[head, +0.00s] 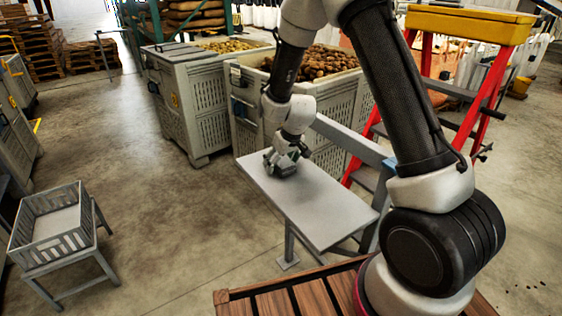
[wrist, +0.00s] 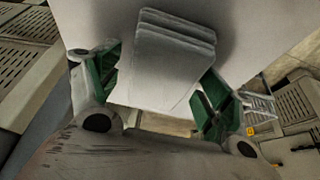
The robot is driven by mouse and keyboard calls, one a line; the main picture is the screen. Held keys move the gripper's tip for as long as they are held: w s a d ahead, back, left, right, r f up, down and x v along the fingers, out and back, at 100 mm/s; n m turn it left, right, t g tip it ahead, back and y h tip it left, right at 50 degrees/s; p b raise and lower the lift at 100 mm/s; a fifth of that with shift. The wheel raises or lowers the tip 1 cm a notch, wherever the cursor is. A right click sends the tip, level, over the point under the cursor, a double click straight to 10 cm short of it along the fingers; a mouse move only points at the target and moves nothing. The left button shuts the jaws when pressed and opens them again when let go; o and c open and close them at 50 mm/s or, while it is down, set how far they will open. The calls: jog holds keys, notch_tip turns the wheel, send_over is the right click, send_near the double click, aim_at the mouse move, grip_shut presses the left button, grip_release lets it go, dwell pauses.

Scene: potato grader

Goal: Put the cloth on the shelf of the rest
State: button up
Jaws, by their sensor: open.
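The rest is a grey stand with a flat pale shelf (head: 315,205) in the middle of the head view. My gripper (head: 287,168) is low over the far-left part of this shelf. In the wrist view a pale grey folded cloth (wrist: 168,50), in several layers, lies against the shelf's pale surface (wrist: 255,30). The green fingers of my gripper (wrist: 160,82) are spread open, one on each side of the cloth. Whether either finger touches it I cannot tell. In the head view the cloth is not distinguishable at my gripper.
Grey bins of potatoes (head: 190,97) stand behind the shelf. A red ladder with a yellow top (head: 468,24) is at the right. A grey slatted crate (head: 50,243) sits on a low stand at the left. The floor between is clear.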

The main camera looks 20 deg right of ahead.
jog(key=s+d+f+v, duration=0.1)
jog(key=d+v, duration=0.2)
jog(key=v, duration=1.9)
jog(key=s+d+r+m, duration=0.1)
jog(key=s+d+r, duration=0.3)
jog(key=s, duration=0.8)
jog(key=s+d+r+m+h, duration=0.1)
jog(key=s+d+r, duration=0.4)
jog(key=s, duration=0.8)
jog(key=shift+r+m, duration=0.35)
jog(key=shift+m, duration=0.45)
jog(key=shift+d, duration=0.1)
